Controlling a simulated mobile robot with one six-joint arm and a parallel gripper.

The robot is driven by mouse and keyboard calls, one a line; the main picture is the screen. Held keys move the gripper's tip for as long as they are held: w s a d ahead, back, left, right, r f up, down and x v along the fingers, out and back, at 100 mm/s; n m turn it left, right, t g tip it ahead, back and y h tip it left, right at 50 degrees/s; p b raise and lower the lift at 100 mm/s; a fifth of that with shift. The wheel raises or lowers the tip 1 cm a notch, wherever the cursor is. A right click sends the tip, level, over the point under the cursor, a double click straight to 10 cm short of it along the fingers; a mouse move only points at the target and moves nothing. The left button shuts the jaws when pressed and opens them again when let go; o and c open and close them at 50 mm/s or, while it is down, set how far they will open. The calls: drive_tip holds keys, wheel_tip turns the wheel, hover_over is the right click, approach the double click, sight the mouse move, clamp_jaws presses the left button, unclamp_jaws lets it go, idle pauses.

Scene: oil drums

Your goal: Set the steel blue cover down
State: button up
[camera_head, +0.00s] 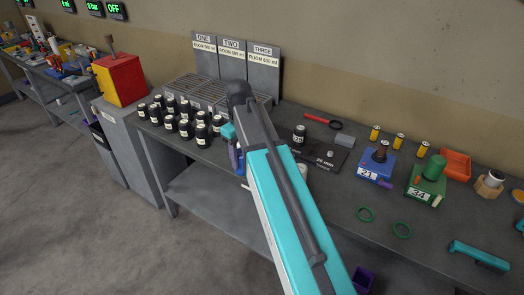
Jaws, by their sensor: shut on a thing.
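My arm crosses the middle of the view and hides the place where my gripper works. A small teal piece of my wrist shows just left of the arm's elbow, but my jaws are hidden behind the arm. A narrow bluish-purple piece (233,155) shows below the teal piece, at the bench's front edge. I cannot tell whether it is the steel blue cover. No other cover can be made out clearly.
Several dark cans (184,126) stand on the bench left of my arm.

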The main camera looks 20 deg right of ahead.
drive_tip(key=a+f+b, duration=0.4)
drive_tip(key=f+b, duration=0.3)
drive_tip(key=f, duration=0.1)
drive_tip(key=shift+a+f, duration=0.2)
drive_tip(key=shift+f, duration=0.05)
drive_tip(key=shift+s+a+n, duration=0.1)
drive_tip(key=shift+n, duration=0.2)
